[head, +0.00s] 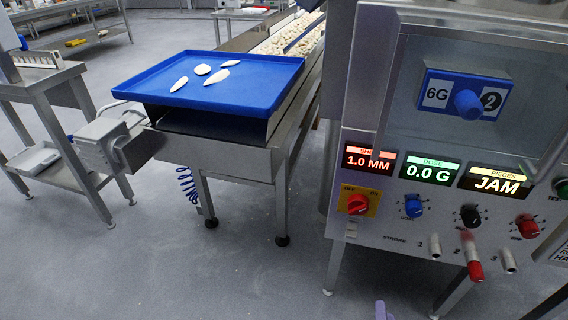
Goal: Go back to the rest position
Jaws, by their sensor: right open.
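Only a small purple-grey tip of my right gripper (382,311) shows at the bottom edge, right of centre, in the head view. It is over the floor in front of the machine, apart from the panel, and nothing is seen in it. The rest of it is cut off by the frame. My left gripper is out of view.
The steel machine panel (390,240) fills the right side, with displays reading 1.0 MM, 0.0 G and JAM, several knobs and levers, including a red-tipped lever (475,270). A blue tray (250,90) with several pale pieces sits left of it. Floor (240,280) is clear.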

